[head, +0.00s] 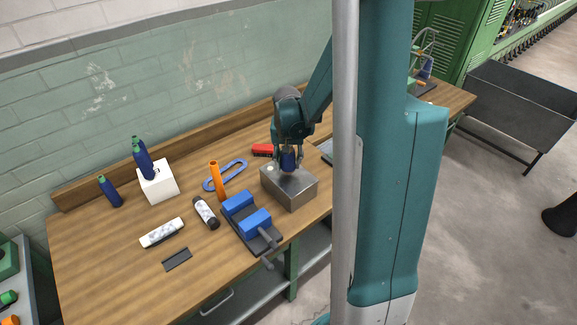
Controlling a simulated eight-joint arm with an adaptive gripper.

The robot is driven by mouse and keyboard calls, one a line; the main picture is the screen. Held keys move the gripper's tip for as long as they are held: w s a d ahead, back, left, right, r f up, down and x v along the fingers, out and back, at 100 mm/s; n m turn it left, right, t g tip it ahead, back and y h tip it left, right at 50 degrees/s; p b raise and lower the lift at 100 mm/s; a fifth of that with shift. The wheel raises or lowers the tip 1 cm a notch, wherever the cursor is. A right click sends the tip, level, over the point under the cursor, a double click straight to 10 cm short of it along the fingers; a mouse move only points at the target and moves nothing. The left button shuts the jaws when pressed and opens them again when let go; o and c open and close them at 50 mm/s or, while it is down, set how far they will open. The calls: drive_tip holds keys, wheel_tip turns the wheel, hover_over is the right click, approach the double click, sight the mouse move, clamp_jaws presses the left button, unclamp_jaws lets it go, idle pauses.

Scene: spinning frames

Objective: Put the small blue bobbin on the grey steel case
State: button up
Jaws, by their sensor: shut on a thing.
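The grey steel case (290,190) stands on the wooden bench near its front edge, beside the blue vise. My gripper (288,165) points down over the top of the case and is shut on the small blue bobbin (288,159). The bobbin is upright between the fingers, at or just above the case's top; I cannot tell whether it touches. The fingers hide part of its sides.
A blue vise (247,222) and an orange tube (217,180) stand left of the case. A white block (158,182) carries blue bobbins (143,158); another bobbin (110,191) stands left of it. A red object (263,150) lies behind the case. The bench's left front (110,260) is clear.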

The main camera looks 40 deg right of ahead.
drive_tip(key=shift+f, duration=1.2)
drive_tip(key=shift+f, duration=0.15)
drive_tip(key=o, duration=1)
drive_tip(key=shift+c, duration=0.2)
drive_tip(key=shift+r, duration=0.25)
drive_tip(key=shift+s+a+r, duration=0.2)
drive_tip(key=shift+r, duration=1.75)
drive_tip(key=shift+s+a+r, duration=0.2)
drive_tip(key=shift+s+r, duration=0.05)
drive_tip(key=shift+r, duration=1.7)
drive_tip(key=shift+s+a+r, duration=0.2)
drive_tip(key=shift+r, duration=1.75)
drive_tip(key=shift+a, duration=0.1)
